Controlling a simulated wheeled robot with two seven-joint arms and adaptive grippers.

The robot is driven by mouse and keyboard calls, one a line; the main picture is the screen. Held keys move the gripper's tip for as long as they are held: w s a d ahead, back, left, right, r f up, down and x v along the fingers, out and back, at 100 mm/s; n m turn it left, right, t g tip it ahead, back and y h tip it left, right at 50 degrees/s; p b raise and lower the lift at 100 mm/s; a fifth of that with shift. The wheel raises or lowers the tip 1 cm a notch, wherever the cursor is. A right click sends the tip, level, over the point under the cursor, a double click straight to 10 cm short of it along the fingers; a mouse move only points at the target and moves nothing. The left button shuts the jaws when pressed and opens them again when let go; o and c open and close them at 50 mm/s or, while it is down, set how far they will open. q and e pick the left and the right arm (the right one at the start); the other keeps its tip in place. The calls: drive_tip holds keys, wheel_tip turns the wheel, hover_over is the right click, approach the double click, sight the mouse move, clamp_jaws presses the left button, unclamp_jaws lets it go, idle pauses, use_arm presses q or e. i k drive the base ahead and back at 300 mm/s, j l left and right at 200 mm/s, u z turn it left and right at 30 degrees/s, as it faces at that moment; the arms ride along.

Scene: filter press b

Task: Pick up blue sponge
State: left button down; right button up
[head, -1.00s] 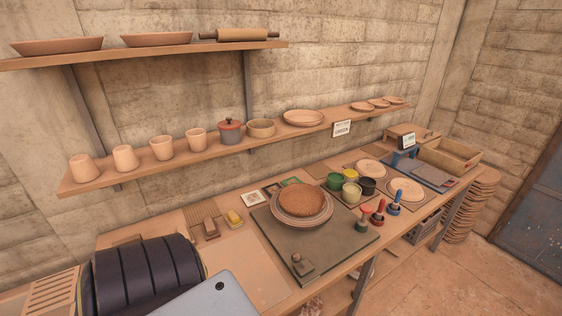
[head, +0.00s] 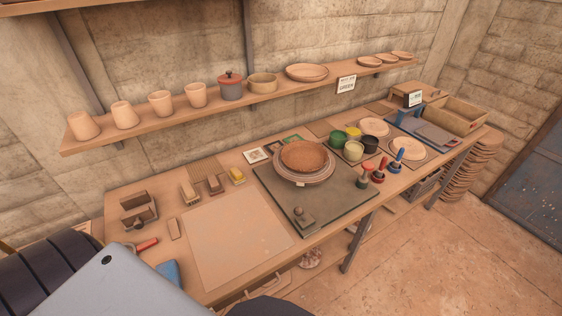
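A small blue block (head: 169,272), which looks like the blue sponge, lies near the front left edge of the workbench. My own grey and dark arm parts at the lower left partly hide it, so only its upper part shows. A red-handled tool (head: 147,245) lies just behind it. Neither gripper's fingers can be made out in the head view. A dark rounded shape, unclear what, shows at the bottom edge right of the sponge.
A pale board (head: 238,238) lies right of the sponge, mostly bare. Behind it are several brushes or blocks, one yellow (head: 237,176). A dark mat (head: 325,210) bears a brown round bowl (head: 303,156) on a plate. A wall shelf (head: 290,99) with cups overhangs the back.

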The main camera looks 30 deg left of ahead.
sight(170, 269)
drive_tip(key=k+u, duration=0.1)
drive_tip(key=u, duration=0.4)
drive_tip(key=j+u, duration=0.1)
drive_tip(key=u, duration=0.4)
drive_tip(key=k+j+u, duration=0.1)
drive_tip(key=u, duration=0.35)
drive_tip(key=j+u, duration=0.15)
drive_tip(key=u, duration=0.35)
